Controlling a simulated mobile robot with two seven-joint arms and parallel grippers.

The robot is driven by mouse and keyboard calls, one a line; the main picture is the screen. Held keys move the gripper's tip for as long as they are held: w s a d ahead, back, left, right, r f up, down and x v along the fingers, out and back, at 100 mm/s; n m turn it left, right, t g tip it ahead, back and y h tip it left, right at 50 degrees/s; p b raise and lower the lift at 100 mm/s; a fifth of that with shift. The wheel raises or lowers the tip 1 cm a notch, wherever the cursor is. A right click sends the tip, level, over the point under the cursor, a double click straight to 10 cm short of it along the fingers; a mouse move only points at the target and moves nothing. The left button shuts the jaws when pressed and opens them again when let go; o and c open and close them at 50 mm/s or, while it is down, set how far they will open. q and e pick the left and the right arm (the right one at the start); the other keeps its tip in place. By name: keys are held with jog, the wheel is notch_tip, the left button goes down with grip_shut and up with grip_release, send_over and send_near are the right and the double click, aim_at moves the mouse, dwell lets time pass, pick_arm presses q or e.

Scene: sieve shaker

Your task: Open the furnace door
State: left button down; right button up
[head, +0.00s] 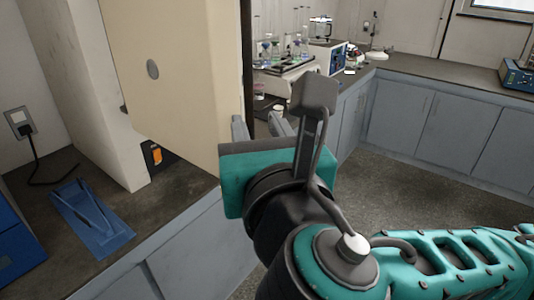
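The furnace stands at the left, with a pale side wall (75,80). Its beige door panel (175,70), with a round grey spot, juts out past the counter's front edge and looks swung out from the body. A dark strip (246,60) runs down its right edge. My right gripper (259,124) is by the lower right edge of this panel. Its two fingers are apart, and I see nothing clearly held between them. Whether a finger touches the panel I cannot tell. The panel's far side and any handle are hidden. My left gripper is not in view.
An orange switch (157,155) shows below the panel. A blue stand (91,216) lies on the left counter (165,215), near a wall socket (19,121). Glassware (290,46) stands on the back counter. Grey cabinets (455,110) line the right; the floor (400,185) between is clear.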

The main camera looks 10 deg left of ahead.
jog(key=v, duration=0.5)
jog(key=shift+s, duration=0.1)
jog(key=w+d+f+m+g, duration=0.1)
jog(key=w+d+f+m, duration=0.1)
jog(key=w+f+m, duration=0.4)
jog(key=w+d+f+m+g+h, duration=0.1)
jog(key=d+f+m+g, duration=0.1)
jog(key=f+m, duration=0.65)
jog(key=w+d+f+m+g, duration=0.1)
jog(key=w+d+f+m, duration=0.1)
jog(key=w+f+m, duration=0.35)
jog(key=s+d+f+m+h, duration=0.1)
jog(key=s+d+f+m, duration=0.3)
jog(key=d+f+m, duration=0.2)
jog(key=s+d+f+m+g+h, duration=0.1)
jog(key=s+d+f+m, duration=0.4)
jog(key=f, duration=0.5)
jog(key=s+d+f+m+h, duration=0.2)
jog(key=s+d+f+m, duration=0.3)
jog(key=d+f+m, duration=0.2)
jog(key=shift+d+f+m+h, duration=0.3)
jog(key=shift+d+f+h, duration=0.1)
jog(key=shift+d+f, duration=0.35)
